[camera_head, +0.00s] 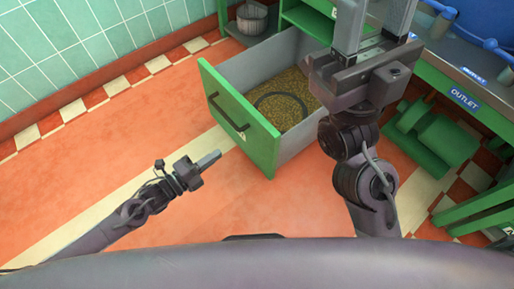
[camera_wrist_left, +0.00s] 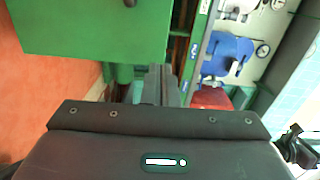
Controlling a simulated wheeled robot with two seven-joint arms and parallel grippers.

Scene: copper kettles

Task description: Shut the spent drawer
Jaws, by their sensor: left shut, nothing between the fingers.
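The drawer (camera_head: 284,57) is pulled well out, with a green front (camera_head: 240,120), a dark bar handle (camera_head: 228,112) and grey walls. It holds brown-yellow grain-like material (camera_head: 285,85) and a dark ring. A small tag on the front is too small to read. My left gripper (camera_head: 209,160) is shut and empty, apart from the front, to the left of its lower end. In the left wrist view, its fingers (camera_wrist_left: 160,84) are together and a green panel (camera_wrist_left: 95,28), likely the drawer front, fills the upper left. My right gripper (camera_head: 373,22) appears open, its fingers spread above the drawer's right side.
A green cabinet (camera_head: 309,18) stands behind the drawer, with a grey bucket (camera_head: 252,18) beside it. A green machine (camera_head: 440,138) sits under the counter marked OUTLET (camera_head: 463,98) at right. The orange floor (camera_head: 165,110) left of the drawer is clear.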

